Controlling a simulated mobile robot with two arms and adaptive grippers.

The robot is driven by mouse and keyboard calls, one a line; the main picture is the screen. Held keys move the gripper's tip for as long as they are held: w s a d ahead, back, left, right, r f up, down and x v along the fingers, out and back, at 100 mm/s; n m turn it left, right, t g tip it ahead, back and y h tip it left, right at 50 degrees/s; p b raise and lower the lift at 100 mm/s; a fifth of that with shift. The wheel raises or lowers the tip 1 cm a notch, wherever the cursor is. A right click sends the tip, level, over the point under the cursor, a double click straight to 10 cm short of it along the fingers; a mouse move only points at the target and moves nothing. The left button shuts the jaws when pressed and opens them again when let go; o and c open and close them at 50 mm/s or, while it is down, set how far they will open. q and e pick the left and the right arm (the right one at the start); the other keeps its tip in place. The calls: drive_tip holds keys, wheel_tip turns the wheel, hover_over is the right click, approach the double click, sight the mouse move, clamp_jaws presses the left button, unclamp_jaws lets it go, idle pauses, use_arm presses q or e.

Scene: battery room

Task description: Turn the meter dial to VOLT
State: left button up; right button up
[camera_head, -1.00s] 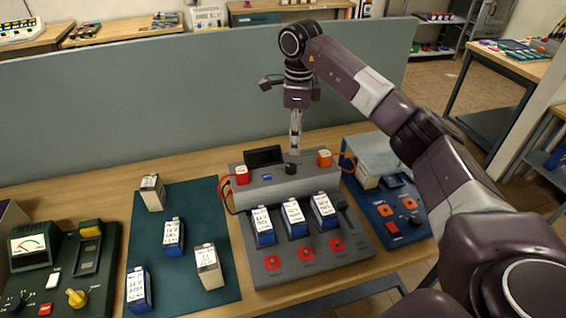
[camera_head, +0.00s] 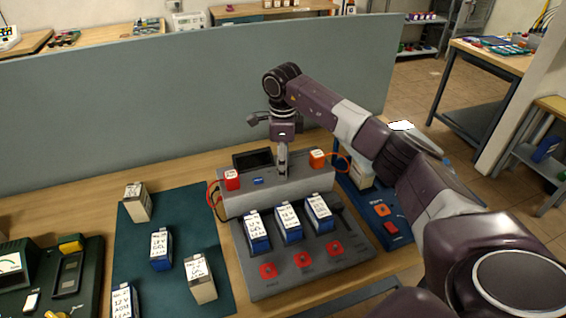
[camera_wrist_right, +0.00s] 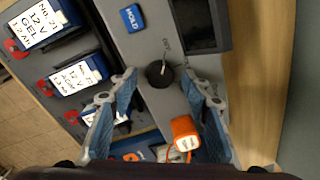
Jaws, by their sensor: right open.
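The meter is a grey console (camera_head: 290,194) at the back of the test bench, with a dark display (camera_head: 259,158). Its black dial (camera_wrist_right: 160,73) shows in the wrist view with small labels beside it that I cannot read for certain. A pale mark on the dial is too small to tell its setting. In the head view my gripper mostly hides the dial. My right gripper (camera_head: 283,165) points down over the dial. In the wrist view its open fingers (camera_wrist_right: 158,80) stand on either side of the dial; contact is not clear. My left gripper is not in view.
A red terminal block (camera_head: 232,179) and an orange one (camera_head: 317,159) flank the dial. A blue HOLD button (camera_wrist_right: 132,18) is beside the display. Batteries (camera_head: 257,232) stand in front. A green mat (camera_head: 180,290) holds more batteries. A grey partition (camera_head: 120,110) stands behind.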

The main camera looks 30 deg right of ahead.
drive_tip(key=shift+f, duration=0.4)
drive_tip(key=shift+c, duration=0.7)
drive_tip(key=c, duration=1)
